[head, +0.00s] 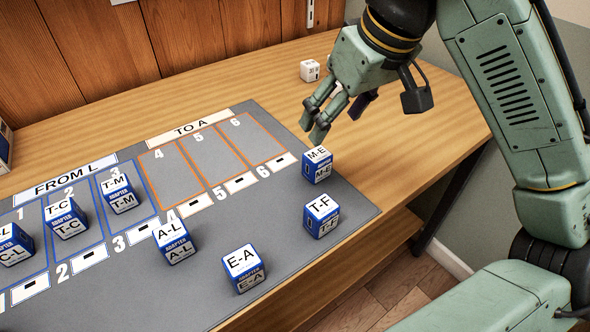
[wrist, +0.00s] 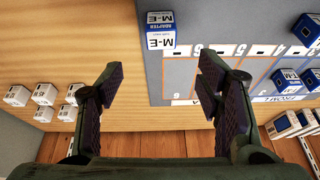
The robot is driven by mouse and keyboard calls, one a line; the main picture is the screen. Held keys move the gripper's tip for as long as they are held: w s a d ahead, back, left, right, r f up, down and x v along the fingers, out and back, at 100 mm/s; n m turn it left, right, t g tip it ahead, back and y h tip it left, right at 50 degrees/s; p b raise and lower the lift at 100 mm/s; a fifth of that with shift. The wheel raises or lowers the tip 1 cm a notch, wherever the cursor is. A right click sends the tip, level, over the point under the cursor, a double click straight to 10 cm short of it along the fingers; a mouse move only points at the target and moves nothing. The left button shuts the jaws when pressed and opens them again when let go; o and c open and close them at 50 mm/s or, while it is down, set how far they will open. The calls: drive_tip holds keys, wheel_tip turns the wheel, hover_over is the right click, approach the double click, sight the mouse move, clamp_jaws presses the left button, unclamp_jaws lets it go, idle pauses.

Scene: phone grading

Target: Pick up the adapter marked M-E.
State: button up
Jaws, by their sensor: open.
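The adapter marked M-E (head: 317,166) is a small blue and white box on the right part of the grey mat (head: 203,262). It also shows in the wrist view (wrist: 161,29), at the top middle, ahead of the fingers and between their lines. My gripper (head: 319,127) is open and empty in the head view, just above and behind the M-E adapter. In the wrist view my gripper's (wrist: 162,92) two dark finger pads stand wide apart with bare wood and mat edge between them. I see no contact with the adapter.
The T-F adapter (head: 321,216) stands close in front of M-E. The E-A (head: 243,268) and A-L (head: 172,241) adapters stand further left. Slots 4 to 6 under the TO A label (head: 188,128) are empty. Several white boxes (wrist: 44,94) stand on the wood.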

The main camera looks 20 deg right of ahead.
sight(319, 155)
drive_tip(key=shift+n, duration=0.3)
drive_tip(key=x, duration=0.5)
drive_tip(key=shift+s+f, duration=0.1)
drive_tip(key=shift+f, duration=0.15)
drive_tip(key=shift+s+x, duration=0.1)
drive_tip(key=shift+x, duration=1.25)
drive_tip(key=shift+s+x, duration=0.15)
drive_tip(key=shift+x, duration=1.25)
drive_tip(key=shift+c, duration=0.4)
drive_tip(key=c, duration=1)
